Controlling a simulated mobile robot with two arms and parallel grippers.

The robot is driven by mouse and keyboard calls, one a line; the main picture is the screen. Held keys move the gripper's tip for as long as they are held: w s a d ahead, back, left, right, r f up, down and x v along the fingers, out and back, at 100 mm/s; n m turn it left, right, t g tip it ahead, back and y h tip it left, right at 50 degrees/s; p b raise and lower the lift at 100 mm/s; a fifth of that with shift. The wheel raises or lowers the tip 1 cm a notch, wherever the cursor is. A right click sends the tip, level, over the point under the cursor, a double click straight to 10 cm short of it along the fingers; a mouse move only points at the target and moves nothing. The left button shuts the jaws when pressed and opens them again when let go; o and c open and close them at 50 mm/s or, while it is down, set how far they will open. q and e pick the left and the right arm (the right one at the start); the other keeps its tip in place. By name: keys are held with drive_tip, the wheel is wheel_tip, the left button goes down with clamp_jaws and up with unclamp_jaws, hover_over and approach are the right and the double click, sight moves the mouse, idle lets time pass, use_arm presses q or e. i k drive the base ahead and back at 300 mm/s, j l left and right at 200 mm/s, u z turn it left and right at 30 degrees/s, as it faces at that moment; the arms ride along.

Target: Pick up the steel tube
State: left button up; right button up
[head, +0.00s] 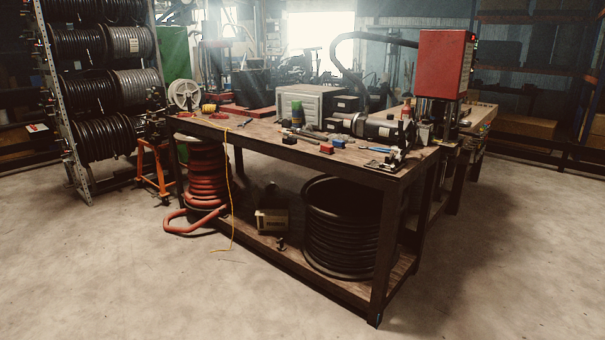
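A wooden workbench (262,139) stands in the middle of the head view, some way off. Small parts and tools lie on its top, among them a grey cylindrical machine part (372,127) near the right end. I cannot tell which of the small items, if any, is the steel tube. Neither of my grippers is in view.
A red machine (446,64) stands behind the bench's right end. A black hose coil (345,228) and a red hose coil (205,175) sit under the bench. A hose rack (100,90) stands at left. The concrete floor (130,280) in front is clear.

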sight(285, 134)
drive_tip(key=i, duration=2.85)
drive_tip(key=i+u, duration=0.1)
drive_tip(key=i, duration=0.4)
drive_tip(key=i+l+u, duration=0.1)
drive_tip(key=i, duration=0.45)
